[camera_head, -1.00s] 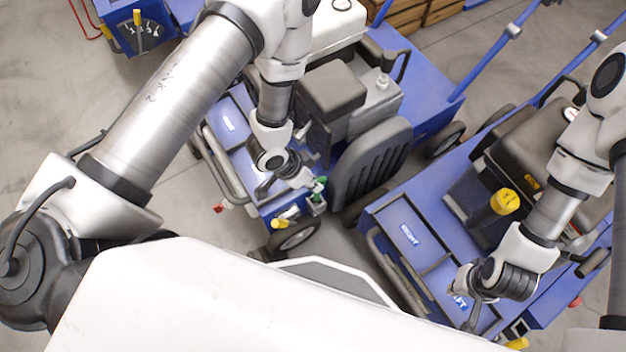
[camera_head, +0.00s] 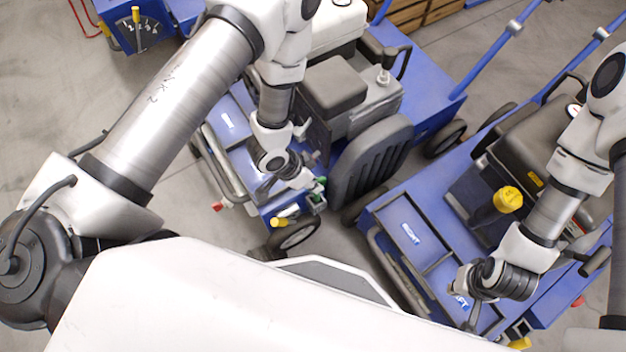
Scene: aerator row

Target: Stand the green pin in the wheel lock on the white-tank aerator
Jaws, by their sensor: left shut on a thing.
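The white-tank aerator is the blue machine (camera_head: 418,97) in the middle, with its white tank (camera_head: 335,28) at the top of the view. My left gripper (camera_head: 310,183) is at this machine's near end, beside the front wheel. It is shut on the green pin (camera_head: 321,182), of which only small green parts show at the fingertips. The wheel lock is largely hidden by the gripper, so I cannot tell whether the pin is in it. My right gripper (camera_head: 468,300) is over the near end of the right-hand blue machine; its finger opening is unclear.
The right-hand blue aerator (camera_head: 400,232) has a dark tank and a yellow cap (camera_head: 508,199). A black seat-like guard (camera_head: 372,165) stands close to my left gripper. Another blue machine with a dial (camera_head: 140,33) is at the upper left. Bare floor lies at the left.

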